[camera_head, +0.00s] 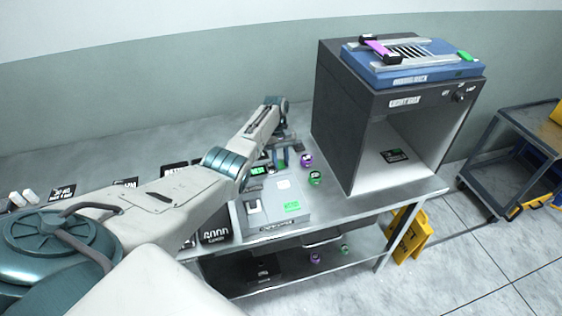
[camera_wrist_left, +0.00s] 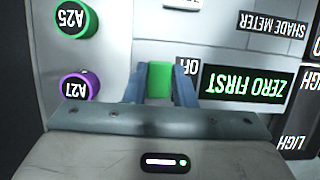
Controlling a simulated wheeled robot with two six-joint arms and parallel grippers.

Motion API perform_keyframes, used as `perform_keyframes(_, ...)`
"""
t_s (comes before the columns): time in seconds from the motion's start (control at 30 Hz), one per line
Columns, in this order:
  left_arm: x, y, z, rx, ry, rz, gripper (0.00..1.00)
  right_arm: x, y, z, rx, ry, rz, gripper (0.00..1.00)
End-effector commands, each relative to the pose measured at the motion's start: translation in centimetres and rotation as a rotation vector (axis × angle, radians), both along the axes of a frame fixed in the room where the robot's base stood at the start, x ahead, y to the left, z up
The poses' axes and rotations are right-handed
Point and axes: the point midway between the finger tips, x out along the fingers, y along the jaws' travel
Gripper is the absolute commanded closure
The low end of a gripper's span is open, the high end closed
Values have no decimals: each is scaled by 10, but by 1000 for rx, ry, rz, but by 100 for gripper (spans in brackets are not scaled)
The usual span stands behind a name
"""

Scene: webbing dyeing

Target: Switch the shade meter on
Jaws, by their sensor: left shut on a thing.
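The shade meter (camera_head: 272,205) is a grey box on the steel table in the head view. Its "SHADE METER" label (camera_wrist_left: 273,20) shows upside down in the left wrist view. My left gripper (camera_head: 284,152) is at the far end of the meter. In the left wrist view my left gripper (camera_wrist_left: 159,82) is shut on a small green piece (camera_wrist_left: 159,80), which sits between its two blue fingers. A small black label (camera_wrist_left: 188,66), partly hidden by a finger, is beside it. I cannot tell whether the green piece is fixed to the meter. My right gripper is not in view.
A "ZERO FIRST" sign (camera_wrist_left: 248,84) is close by the fingers. A green-topped spool (camera_head: 315,177) and a purple one (camera_head: 306,160) stand right of the gripper. The large dark light box (camera_head: 335,110) stands beyond them, with a blue rack (camera_head: 410,70) on top.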

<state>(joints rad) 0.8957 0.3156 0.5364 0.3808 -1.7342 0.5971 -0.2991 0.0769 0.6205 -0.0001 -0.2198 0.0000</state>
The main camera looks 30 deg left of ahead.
Motion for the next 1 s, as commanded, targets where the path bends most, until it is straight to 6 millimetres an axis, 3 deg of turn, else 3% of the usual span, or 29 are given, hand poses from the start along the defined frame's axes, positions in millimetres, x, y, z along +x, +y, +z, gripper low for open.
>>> perform_keyframes(0.03, 1, 1, 2, 1, -3, 1, 74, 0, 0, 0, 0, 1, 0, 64)
perform_keyframes(0.13, 1, 1, 2, 2, -3, 0, 55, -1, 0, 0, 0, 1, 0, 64)
perform_keyframes(0.53, 3, 3, 8, 2, -4, 1, 55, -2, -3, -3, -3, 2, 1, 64)
perform_keyframes(1.0, 21, 24, 86, 1, -5, 0, 55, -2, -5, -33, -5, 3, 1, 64)
